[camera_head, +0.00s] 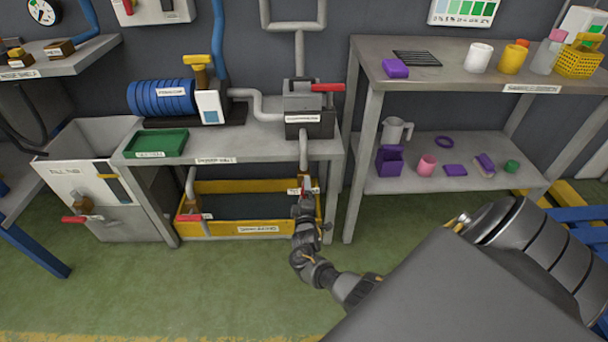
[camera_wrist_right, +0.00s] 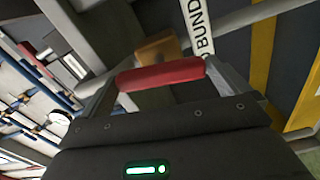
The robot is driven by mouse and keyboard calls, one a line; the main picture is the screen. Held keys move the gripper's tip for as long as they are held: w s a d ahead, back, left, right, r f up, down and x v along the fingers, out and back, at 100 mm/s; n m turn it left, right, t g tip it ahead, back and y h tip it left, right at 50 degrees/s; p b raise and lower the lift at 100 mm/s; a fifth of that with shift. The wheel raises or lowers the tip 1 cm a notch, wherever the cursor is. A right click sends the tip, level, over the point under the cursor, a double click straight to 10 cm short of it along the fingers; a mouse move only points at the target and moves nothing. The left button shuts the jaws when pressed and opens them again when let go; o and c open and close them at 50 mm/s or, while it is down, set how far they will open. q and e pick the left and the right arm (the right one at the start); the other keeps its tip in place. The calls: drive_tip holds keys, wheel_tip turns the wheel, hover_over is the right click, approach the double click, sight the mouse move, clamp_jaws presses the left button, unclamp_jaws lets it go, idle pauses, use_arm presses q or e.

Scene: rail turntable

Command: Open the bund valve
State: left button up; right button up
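The bund valve has a red handle, which shows large in the right wrist view (camera_wrist_right: 160,75) beside a white label reading "BUND". A brass-coloured block sits behind the handle. In the head view the red handle (camera_head: 305,185) is small and partly hidden by my right gripper (camera_head: 306,200), at the right end of the yellow bund tray (camera_head: 262,187). In the wrist view my right gripper's fingers are apart, with the handle lying across between them. Whether they touch it I cannot tell. My left gripper is not in view.
A second red-handled valve (camera_head: 190,217) stands at the tray's left end. The grey bench (camera_head: 240,145) above carries a blue-finned pump (camera_head: 162,98) and a red-levered unit (camera_head: 308,105). A shelf rack (camera_head: 365,150) stands close right of my gripper. The green floor in front is clear.

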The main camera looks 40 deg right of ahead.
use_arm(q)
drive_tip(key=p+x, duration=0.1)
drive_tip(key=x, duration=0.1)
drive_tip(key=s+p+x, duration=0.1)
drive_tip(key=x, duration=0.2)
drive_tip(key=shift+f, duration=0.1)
use_arm(e)
drive_tip(key=v, duration=1)
drive_tip(key=shift+s+a, duration=0.3)
